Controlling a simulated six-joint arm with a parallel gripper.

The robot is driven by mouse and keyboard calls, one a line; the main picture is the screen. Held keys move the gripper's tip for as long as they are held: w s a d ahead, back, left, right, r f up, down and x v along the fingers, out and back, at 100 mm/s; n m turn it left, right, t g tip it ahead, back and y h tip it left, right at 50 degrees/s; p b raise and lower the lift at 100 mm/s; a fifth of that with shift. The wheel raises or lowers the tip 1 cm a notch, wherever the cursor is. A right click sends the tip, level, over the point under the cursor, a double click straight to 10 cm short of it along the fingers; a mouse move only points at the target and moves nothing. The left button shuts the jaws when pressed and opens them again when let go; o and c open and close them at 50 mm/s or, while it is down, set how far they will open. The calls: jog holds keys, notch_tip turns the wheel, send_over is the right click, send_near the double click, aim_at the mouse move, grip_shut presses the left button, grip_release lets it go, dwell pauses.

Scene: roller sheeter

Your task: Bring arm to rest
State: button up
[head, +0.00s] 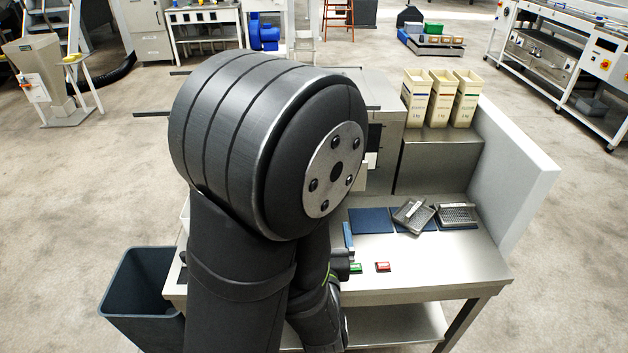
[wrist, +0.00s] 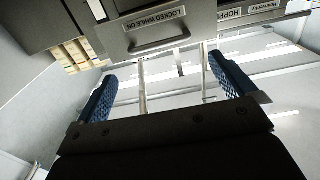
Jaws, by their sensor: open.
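My gripper (wrist: 161,70) is open in the wrist view, with a blue textured pad on each finger and nothing between them. In the head view my dark arm fills the middle and hides most of the gripper and the machine (head: 388,140). One blue strip, likely a finger pad, shows beside the arm above the worktable (head: 440,268).
Two perforated metal trays, one tilted (head: 412,216) and one flat (head: 457,215), are by blue mats (head: 371,221). Green (head: 355,267) and red (head: 383,267) buttons sit near the front. Cream bins (head: 441,98) stand on the back shelf beside a white side panel (head: 520,170). A dark bin (head: 140,290) stands left.

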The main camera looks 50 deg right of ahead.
jog(key=x, duration=0.8)
jog(key=shift+f, duration=0.1)
dwell(0.4)
jog(key=v, duration=0.9)
jog(key=shift+s+a, duration=0.3)
jog(key=shift+w+d, duration=0.1)
jog(key=x, duration=1)
jog(key=v, duration=0.6)
jog(key=shift+s+a, duration=0.25)
jog(key=shift+s, duration=0.05)
